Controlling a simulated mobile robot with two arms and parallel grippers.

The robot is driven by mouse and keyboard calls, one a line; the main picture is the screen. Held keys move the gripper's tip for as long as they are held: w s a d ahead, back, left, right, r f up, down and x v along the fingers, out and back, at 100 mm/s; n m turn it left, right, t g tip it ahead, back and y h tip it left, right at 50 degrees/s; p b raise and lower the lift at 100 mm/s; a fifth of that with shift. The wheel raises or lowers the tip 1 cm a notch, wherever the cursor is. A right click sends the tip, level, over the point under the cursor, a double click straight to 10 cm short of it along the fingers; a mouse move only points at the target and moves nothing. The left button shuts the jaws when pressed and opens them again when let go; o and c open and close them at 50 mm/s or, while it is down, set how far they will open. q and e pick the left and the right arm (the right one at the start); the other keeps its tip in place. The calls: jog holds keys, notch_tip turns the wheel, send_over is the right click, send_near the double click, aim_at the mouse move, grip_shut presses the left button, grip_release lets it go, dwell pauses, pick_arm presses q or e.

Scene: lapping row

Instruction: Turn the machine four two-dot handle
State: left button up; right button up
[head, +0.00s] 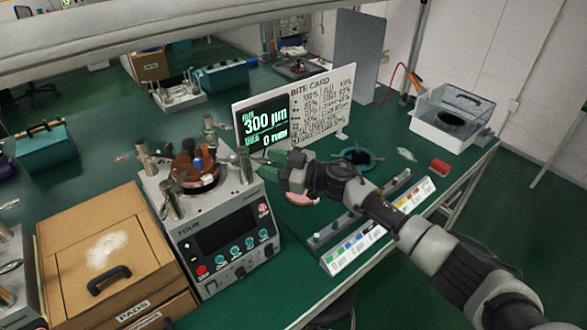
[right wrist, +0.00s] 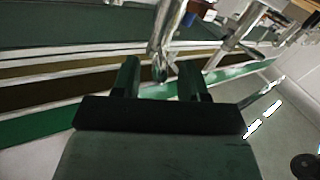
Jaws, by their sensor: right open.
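Machine four (head: 222,232), a white box marked "FOUR", stands left of centre in the head view. Several metal handles rise around its top plate, with one at the right corner (head: 245,165). Handle dots are too small to read, so I cannot tell which has two. My right gripper (head: 262,157) is beside the right-corner handle. In the right wrist view, my right gripper (right wrist: 162,82) is open, and a shiny metal rod (right wrist: 166,42) appears between or just beyond its fingertips. I cannot tell whether they touch. My left gripper is not in view.
A cardboard box (head: 100,255) stands left of the machine. A display (head: 265,124) and written board (head: 322,105) stand behind. A round dark-green ring (head: 358,158), long colour-labelled strip (head: 355,250) and clear case (head: 452,121) lie rightward. My right arm crosses above the bench.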

jog(key=b+v, duration=0.1)
jog(key=v, duration=0.6)
jog(key=shift+d, duration=0.3)
jog(key=shift+s+a, duration=0.1)
jog(key=shift+s, duration=0.1)
